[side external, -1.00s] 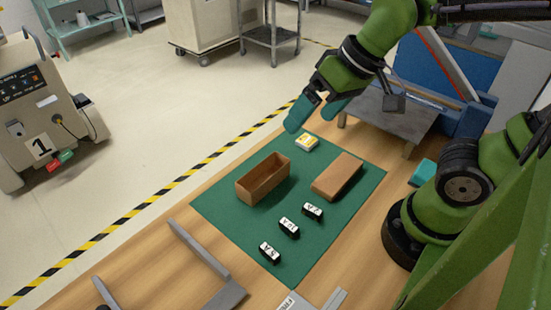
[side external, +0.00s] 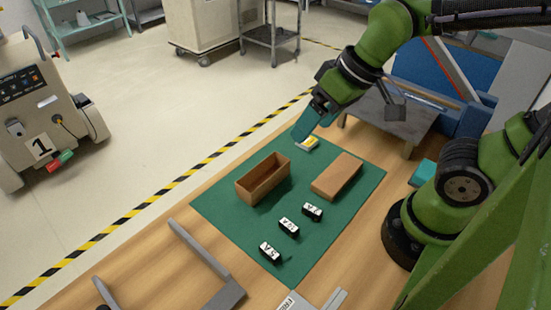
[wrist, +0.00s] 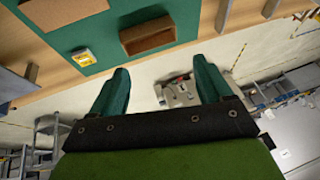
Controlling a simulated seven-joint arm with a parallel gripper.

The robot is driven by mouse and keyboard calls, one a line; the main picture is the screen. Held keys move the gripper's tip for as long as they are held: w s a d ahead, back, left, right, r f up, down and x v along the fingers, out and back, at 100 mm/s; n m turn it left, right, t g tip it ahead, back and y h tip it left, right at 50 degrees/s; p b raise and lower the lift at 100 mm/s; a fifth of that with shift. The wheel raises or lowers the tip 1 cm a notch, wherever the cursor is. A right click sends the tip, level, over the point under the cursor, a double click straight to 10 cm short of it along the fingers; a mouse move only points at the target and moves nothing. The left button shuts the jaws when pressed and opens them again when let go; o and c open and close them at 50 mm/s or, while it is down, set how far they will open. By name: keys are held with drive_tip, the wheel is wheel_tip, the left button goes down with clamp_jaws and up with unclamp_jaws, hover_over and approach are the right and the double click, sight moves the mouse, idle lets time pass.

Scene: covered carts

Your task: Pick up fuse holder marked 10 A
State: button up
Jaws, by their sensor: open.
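Three small black fuse holders with white labels stand in a slanting row on the green mat (side external: 225,205) in the side external view. The middle fuse holder (side external: 289,228) has a label that seems to read 10 A, though it is small and blurred. Another fuse holder (side external: 312,211) is behind it to the right, and one that seems to read 5 A (side external: 269,252) is in front to the left. My gripper (side external: 308,131) is open and empty above the mat's far end, well away from the row.
An open brown box (side external: 252,191) and a flat brown block (side external: 337,176) lie on the mat between my gripper and the row. A small yellow-and-white item (side external: 306,143) is near my fingers. A grey bracket (side external: 205,252) lies on the wooden table at the front left.

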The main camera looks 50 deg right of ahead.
sight(290, 224)
drive_tip(key=s+a+f+n+g+h, duration=0.1)
drive_tip(key=a+f+n+g+h, duration=0.4)
drive_tip(key=n, duration=1.2)
drive_tip(key=a+f, duration=0.1)
drive_tip(key=f, duration=0.4)
drive_tip(key=f+y, duration=0.1)
drive_tip(key=f, duration=0.4)
drive_tip(key=a+f+y, duration=0.1)
drive_tip(key=f, duration=0.5)
drive_tip(key=shift+a+f+n, duration=0.1)
drive_tip(key=shift+a+n, duration=0.2)
